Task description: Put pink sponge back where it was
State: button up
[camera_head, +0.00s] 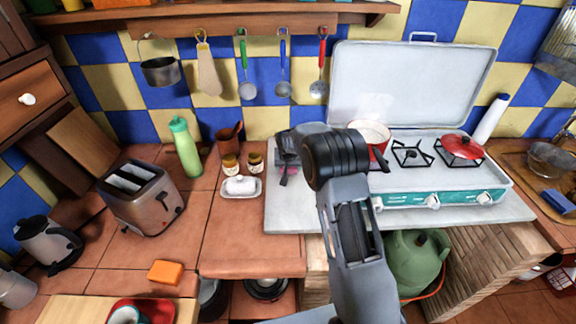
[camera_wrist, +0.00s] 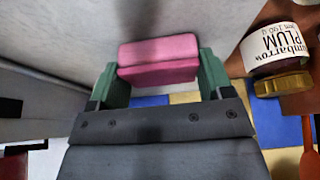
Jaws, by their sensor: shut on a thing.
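The pink sponge (camera_wrist: 158,58) sits between the two green fingers of my gripper (camera_wrist: 160,75) in the wrist view. Both fingers touch its sides. In the head view my gripper (camera_head: 287,170) is over the left end of the white slab (camera_head: 290,218), left of the stove, and mostly hidden behind my arm. Only a small pink bit of the sponge (camera_head: 284,180) shows there. I cannot tell whether the sponge touches the slab.
Two jars (camera_head: 231,165) and a white butter dish (camera_head: 242,187) stand just left of the slab. The teal stove (camera_head: 405,201) holds a red pot (camera_head: 372,140) and a red lidded pan (camera_head: 460,147). An orange block (camera_head: 165,272) and a toaster (camera_head: 142,200) are farther left.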

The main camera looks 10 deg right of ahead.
jog(key=o, duration=1.1)
jog(key=shift+r, duration=0.5)
jog(key=d+v, duration=0.1)
jog(key=v, duration=1)
jog(key=s+r, duration=0.6)
jog(key=s, duration=1.3)
jog(key=s+f+n, duration=0.1)
jog(key=s, duration=0.5)
jog(key=s+n+b, duration=0.1)
jog(key=s, duration=0.5)
jog(key=shift+a+f+g+y, duration=0.2)
jog(key=shift+f+g+y, duration=0.1)
jog(key=shift+y, duration=0.1)
jog(key=shift+r, duration=0.1)
